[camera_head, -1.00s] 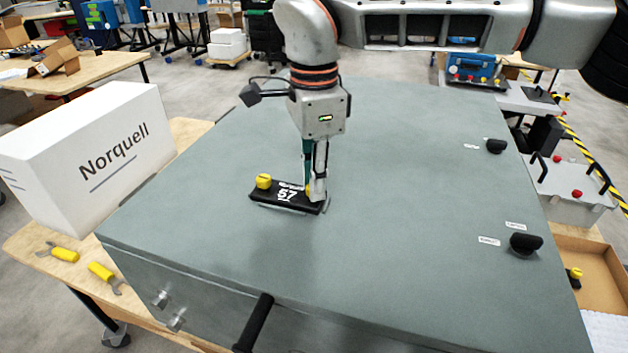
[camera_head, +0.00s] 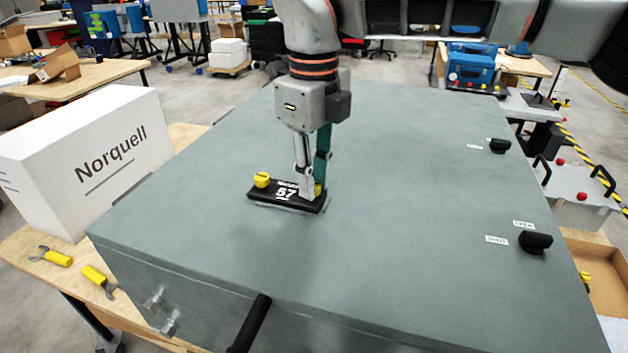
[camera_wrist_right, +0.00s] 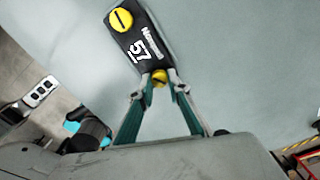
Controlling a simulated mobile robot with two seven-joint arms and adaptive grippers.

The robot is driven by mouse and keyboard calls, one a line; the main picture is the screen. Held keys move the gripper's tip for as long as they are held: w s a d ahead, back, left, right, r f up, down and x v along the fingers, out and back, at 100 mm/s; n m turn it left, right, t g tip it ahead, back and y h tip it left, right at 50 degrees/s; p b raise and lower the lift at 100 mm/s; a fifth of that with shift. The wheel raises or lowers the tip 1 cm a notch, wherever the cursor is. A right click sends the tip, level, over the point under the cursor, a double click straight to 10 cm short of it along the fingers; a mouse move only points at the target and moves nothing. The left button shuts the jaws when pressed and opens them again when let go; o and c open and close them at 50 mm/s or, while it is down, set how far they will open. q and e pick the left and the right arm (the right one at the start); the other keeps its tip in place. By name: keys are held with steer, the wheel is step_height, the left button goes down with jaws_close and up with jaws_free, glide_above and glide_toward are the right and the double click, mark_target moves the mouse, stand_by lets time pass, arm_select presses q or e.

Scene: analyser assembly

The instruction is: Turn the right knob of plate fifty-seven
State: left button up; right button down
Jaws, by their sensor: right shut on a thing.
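Plate fifty-seven (camera_head: 270,194) is a black plate with white lettering, lying on the grey cabinet top (camera_head: 400,200). Its left knob (camera_head: 262,180) is round and yellow with a dark slot. Its right knob (camera_head: 318,188) is yellow and mostly hidden behind my fingers in the head view. In the right wrist view the right knob (camera_wrist_right: 160,76) sits between the fingertips of my right gripper (camera_wrist_right: 159,89). My right gripper (camera_head: 312,194) points down from above and is shut on that knob. My left gripper is not in view.
A white Norquell box (camera_head: 88,160) stands to the left of the cabinet. Two black knobs (camera_head: 535,242) (camera_head: 499,146) with small labels stand up on the cabinet's right side. Two yellow-handled wrenches (camera_head: 57,258) (camera_head: 97,276) lie on the wooden table. The cabinet top around the plate is clear.

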steer(key=m+b, duration=0.1)
steer(key=m, duration=0.2)
steer(key=shift+m, duration=0.4)
steer(key=m+b, duration=0.1)
steer(key=m, duration=0.5)
steer(key=shift+b, duration=0.35)
steer(key=m+b, duration=0.1)
steer(key=m, duration=0.4)
steer(key=shift+w+a+r+m, duration=0.1)
steer(key=shift+m, duration=0.3)
steer(key=m+b, duration=0.1)
steer(key=m, duration=0.3)
steer(key=m+b, duration=0.1)
steer(key=m, duration=0.6)
steer(key=shift+m, duration=0.4)
steer(key=m, duration=0.2)
steer(key=shift+m+b, duration=0.4)
steer(key=m+b, duration=0.1)
steer(key=m, duration=0.5)
steer(key=shift+m+b, duration=0.4)
steer(key=shift+m, duration=1.1)
